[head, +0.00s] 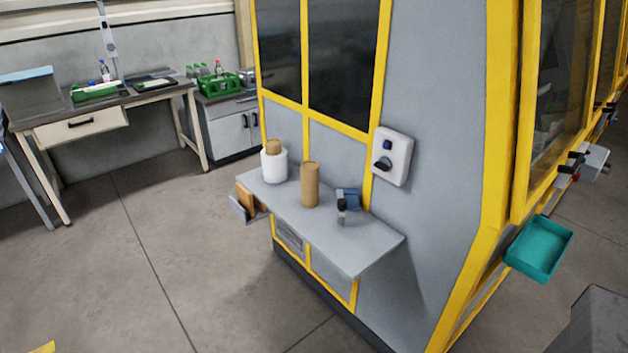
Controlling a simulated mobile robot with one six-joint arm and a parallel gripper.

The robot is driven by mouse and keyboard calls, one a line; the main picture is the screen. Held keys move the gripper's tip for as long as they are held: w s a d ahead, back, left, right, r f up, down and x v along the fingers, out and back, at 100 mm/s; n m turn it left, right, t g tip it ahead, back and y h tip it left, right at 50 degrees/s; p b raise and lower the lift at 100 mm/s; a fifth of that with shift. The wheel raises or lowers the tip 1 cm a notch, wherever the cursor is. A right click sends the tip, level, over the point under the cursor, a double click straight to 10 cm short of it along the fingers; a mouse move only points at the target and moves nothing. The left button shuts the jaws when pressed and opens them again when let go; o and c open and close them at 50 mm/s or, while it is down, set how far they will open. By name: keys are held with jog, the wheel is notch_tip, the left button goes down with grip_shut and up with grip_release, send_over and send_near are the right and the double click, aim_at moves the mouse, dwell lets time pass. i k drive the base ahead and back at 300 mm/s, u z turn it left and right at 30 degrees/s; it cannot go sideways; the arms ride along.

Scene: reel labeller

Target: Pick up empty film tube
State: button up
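A brown cardboard tube (310,186) stands upright near the middle of a grey shelf (362,242) on the side of the yellow-framed machine. No film shows on it. To its left stands a white film roll (273,168) with a brown core sticking out of its top; the two stand apart. My gripper is not in view.
A small dark and blue device (344,202) stands on the shelf right of the tube. The shelf's right end is bare. A holder with brown pieces (246,202) hangs at its left end. A teal tray (540,248) juts out at right. The floor before the shelf is clear.

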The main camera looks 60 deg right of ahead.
aim_at(309, 169)
jog(key=u, duration=0.05)
jog(key=i, duration=0.95)
jog(key=z, duration=0.05)
